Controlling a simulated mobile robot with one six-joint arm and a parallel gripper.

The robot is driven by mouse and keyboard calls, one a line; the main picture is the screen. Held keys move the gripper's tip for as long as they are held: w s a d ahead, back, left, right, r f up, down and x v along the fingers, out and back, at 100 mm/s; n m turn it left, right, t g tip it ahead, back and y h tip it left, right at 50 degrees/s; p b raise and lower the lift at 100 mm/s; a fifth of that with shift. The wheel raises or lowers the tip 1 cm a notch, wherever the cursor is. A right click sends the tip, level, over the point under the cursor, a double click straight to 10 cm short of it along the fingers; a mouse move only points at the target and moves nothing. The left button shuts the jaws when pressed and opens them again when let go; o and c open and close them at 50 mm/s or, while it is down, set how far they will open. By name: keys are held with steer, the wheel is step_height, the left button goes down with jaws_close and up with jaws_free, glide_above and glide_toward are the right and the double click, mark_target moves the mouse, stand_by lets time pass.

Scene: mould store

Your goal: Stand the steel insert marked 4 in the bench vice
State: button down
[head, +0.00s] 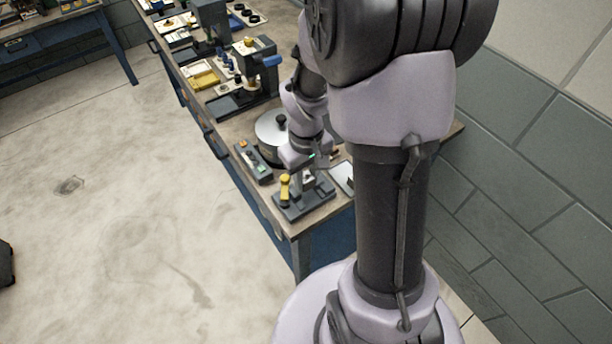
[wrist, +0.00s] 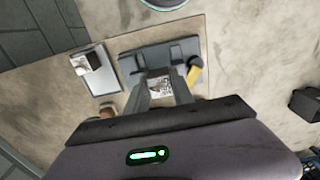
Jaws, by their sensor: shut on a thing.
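My gripper (wrist: 161,82) is shut on a small pale metal piece (wrist: 159,87), which looks like the steel insert. It has dark marks on its face, but I cannot read a number. In the head view my gripper (head: 309,172) is low over the near end of the bench. Below it is a dark grey fixture (head: 304,204) with a yellow handle (head: 285,186), which looks like the bench vice. It also shows in the wrist view (wrist: 133,64). The fingers hide where the piece meets the fixture, so I cannot tell whether they touch.
A pale tray (wrist: 104,84) with a small block (wrist: 93,61) lies beside the fixture. A round silver-lidded pot (head: 268,127) and a dark holder (head: 252,162) stand close behind. Machines and trays crowd the far bench. The bench's front edge is near; open floor lies left.

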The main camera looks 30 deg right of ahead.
steer(key=shift+f, duration=0.35)
steer(key=shift+r, duration=0.35)
stand_by(2.2)
steer(key=c, duration=0.6)
jaws_free()
step_height(320, 180, up, 8)
steer(key=p, duration=0.6)
steer(key=shift+f+p, duration=0.2)
steer(key=shift+p, duration=0.2)
steer(key=shift+f, duration=0.1)
